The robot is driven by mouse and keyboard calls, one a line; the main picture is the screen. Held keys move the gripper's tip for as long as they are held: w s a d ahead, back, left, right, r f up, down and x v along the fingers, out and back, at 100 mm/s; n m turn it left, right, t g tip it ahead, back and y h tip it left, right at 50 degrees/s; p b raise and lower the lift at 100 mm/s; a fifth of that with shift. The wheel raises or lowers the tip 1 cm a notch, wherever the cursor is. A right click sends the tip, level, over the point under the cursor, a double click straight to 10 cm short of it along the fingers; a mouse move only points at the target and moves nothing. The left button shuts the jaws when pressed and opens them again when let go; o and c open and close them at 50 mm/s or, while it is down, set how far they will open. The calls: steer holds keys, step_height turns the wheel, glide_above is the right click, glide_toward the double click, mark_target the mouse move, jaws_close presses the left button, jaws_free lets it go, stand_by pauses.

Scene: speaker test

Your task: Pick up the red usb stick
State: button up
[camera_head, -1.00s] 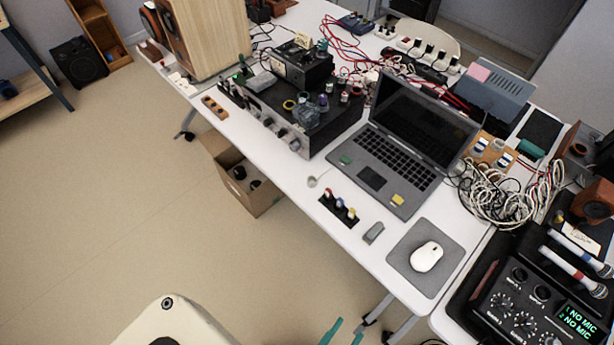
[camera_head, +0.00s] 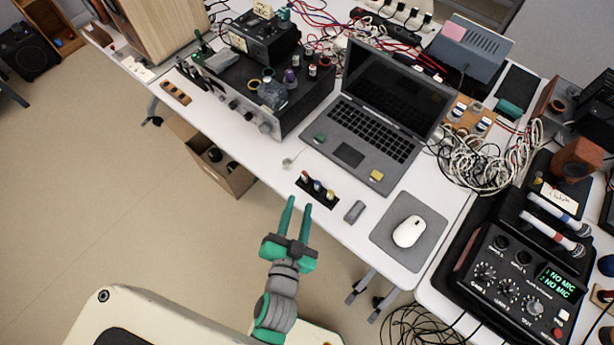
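A small black strip (camera_head: 319,193) lies near the front edge of the white table and holds a few short upright pieces with coloured parts. The piece at its left end has a red part (camera_head: 305,177) and looks like the red usb stick, though it is too small to be sure. Blue and yellow pieces stand to its right. My gripper (camera_head: 299,202) has green fingers, spread apart and empty. Its fingertips appear just in front of the strip by the table edge, apart from the red piece; their height over the table is hard to tell.
An open laptop (camera_head: 371,130) stands behind the strip. A grey block (camera_head: 355,211) and a white mouse (camera_head: 408,231) on a dark pad lie to the right. A black device (camera_head: 270,95) with knobs stands behind left. A cardboard box (camera_head: 225,175) is on the floor.

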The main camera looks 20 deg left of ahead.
steer(key=w+a+r+n+g+y, duration=0.4)
steer(key=w+a+r, duration=0.3)
steer(key=a, duration=0.4)
steer(key=w+a+r+n+g+y, duration=0.1)
steer(key=w+a+r+n+y, duration=0.2)
steer(key=w+a+r+y, duration=0.6)
steer(key=n+g+h, duration=1)
steer(key=n+h, duration=0.1)
steer(key=h, duration=0.5)
glide_toward(304, 173)
steer(key=shift+w+a, duration=0.15)
steer(key=shift+w, duration=0.5)
step_height(304, 173, down, 6)
steer(key=shift+r, duration=0.1)
steer(key=f, duration=0.3)
steer(key=s+f, duration=0.1)
steer(key=f, duration=0.1)
steer(key=shift+d, duration=0.3)
